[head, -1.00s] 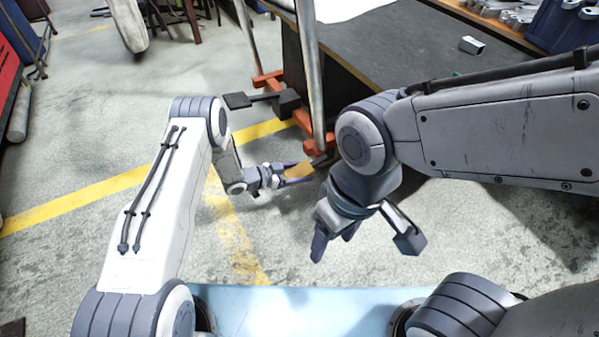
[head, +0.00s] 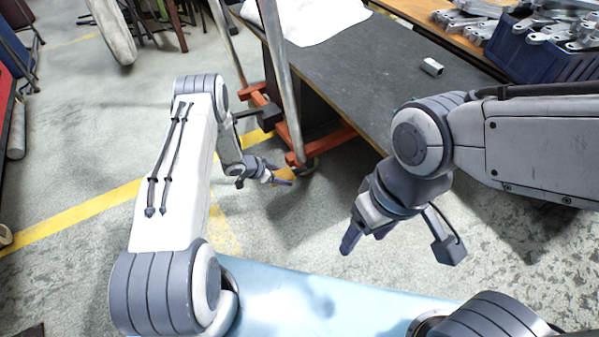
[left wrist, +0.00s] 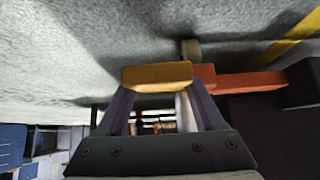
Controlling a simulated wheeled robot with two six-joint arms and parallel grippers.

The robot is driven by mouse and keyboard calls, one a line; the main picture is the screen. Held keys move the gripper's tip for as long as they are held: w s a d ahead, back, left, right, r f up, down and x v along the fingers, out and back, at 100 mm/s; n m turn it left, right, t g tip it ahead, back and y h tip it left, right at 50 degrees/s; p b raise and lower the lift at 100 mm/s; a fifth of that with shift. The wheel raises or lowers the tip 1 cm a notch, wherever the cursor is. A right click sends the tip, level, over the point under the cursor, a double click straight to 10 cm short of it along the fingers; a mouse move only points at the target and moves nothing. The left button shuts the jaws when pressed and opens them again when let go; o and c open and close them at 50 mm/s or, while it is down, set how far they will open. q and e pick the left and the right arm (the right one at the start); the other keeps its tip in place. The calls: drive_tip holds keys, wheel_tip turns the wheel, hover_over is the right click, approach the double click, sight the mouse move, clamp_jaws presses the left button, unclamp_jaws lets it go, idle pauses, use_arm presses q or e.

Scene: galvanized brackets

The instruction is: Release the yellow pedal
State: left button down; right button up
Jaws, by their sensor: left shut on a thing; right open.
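The yellow pedal (left wrist: 157,75) shows in the left wrist view as a small block across the fingertips, beside an orange-red bar. In the head view the pedal (head: 288,173) is low at the foot of a metal post, partly hidden by my left gripper (head: 281,179). My left gripper is shut on the pedal; in the left wrist view its two dark fingers (left wrist: 160,100) reach up to the pedal's near edge. My right gripper (head: 364,238) is open and empty above the floor, to the right of the pedal.
An orange-red frame (head: 337,139) with grey posts (head: 281,75) stands by the pedal, beside a dark table (head: 390,72). A white cloth (head: 312,18) and a small metal bracket (head: 432,66) lie on it. A blue bin (head: 520,50) holds several brackets.

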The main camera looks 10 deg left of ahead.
use_arm(q)
drive_tip(key=shift+r, duration=0.1)
unclamp_jaws()
drive_tip(key=p+v, duration=0.5)
drive_tip(key=v, duration=0.5)
drive_tip(key=shift+r, duration=0.2)
drive_tip(key=shift+s+a, duration=0.1)
